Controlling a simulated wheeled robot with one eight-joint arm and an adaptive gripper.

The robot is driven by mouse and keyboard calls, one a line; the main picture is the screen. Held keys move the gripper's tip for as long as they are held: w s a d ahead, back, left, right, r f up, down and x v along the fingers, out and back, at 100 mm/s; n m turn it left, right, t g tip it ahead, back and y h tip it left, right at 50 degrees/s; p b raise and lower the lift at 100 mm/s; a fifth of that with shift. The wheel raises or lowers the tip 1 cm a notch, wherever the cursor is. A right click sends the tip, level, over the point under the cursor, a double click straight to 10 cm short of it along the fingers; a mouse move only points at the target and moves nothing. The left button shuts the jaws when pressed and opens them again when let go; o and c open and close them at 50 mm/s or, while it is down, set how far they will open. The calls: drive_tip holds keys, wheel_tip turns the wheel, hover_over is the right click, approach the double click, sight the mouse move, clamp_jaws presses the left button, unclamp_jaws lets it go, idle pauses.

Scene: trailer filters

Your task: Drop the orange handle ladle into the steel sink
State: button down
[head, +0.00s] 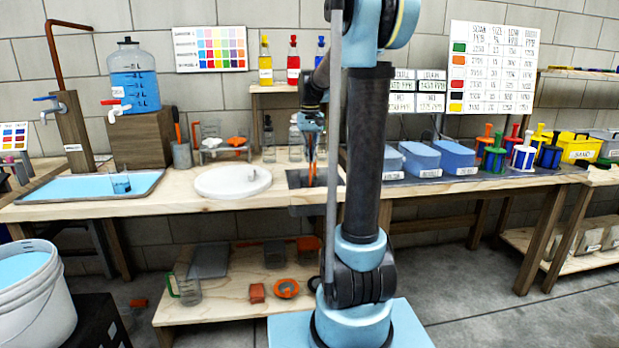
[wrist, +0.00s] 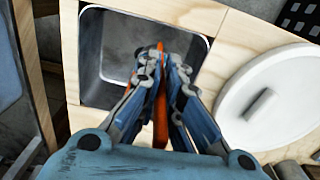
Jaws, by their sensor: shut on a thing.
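My gripper (wrist: 165,72) is shut on the orange handle of the ladle (wrist: 160,118) in the wrist view. The steel sink (wrist: 112,45) is a grey, rounded square basin set in the wooden bench, and the fingertips and handle overlap it in this view. The ladle's bowl cannot be made out. In the head view my gripper (head: 311,150) points down over the sink (head: 298,180), with a thin strip of orange (head: 311,172) between its fingers. My arm hides the right part of the sink there.
A round white lid-like disc with a handle (head: 225,183) lies on the bench left of the sink. Clear bottles (head: 269,140) stand behind it. Blue bins (head: 420,158) stand to the right. A lower shelf (head: 215,325) holds orange parts and a jug.

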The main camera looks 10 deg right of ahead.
drive_tip(key=shift+s+a+f, duration=0.1)
drive_tip(key=shift+f, duration=1.3)
drive_tip(key=shift+a+f, duration=0.1)
drive_tip(key=shift+f, duration=1.9)
drive_tip(key=c, duration=1.8)
unclamp_jaws()
wheel_tip(320, 180, up, 13)
drive_tip(key=s+d+f+t, duration=0.1)
drive_tip(key=s+f, duration=0.3)
drive_tip(key=s, duration=0.6)
drive_tip(key=s+f, duration=0.4)
drive_tip(key=s, duration=0.6)
drive_tip(key=shift+t, duration=0.6)
drive_tip(key=s+f, duration=0.9)
drive_tip(key=s+d+f, duration=0.1)
drive_tip(key=s+f, duration=0.4)
drive_tip(key=shift+s, duration=0.15)
